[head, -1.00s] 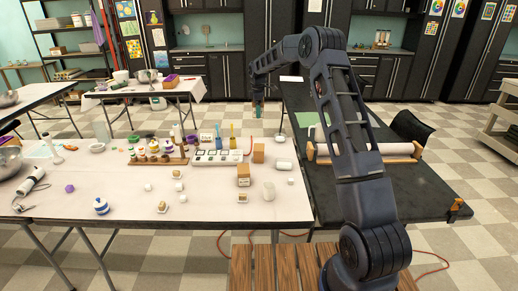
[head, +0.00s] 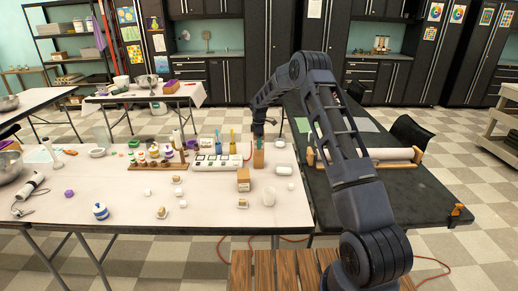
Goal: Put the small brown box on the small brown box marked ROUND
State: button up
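One small brown box (head: 258,160) stands on the white table near its right part. Another small brown box (head: 243,180) stands nearer to the front and a little to the left, with a dark mark on its front that is too small to read. My gripper (head: 259,143) points down directly over the rear box, at or just above its top. Whether its fingers touch or straddle the box is too small to tell. The front box has nothing on top of it.
A white tray (head: 217,163) and a wooden rack of bottles (head: 158,163) are to the left. A dark table (head: 400,198) with a paper roll (head: 370,155) is at the right.

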aim_at(259, 152)
jog(key=shift+f, duration=2.1)
jog(key=shift+f, duration=0.1)
jog(key=o, duration=1)
jog(key=shift+c, duration=0.2)
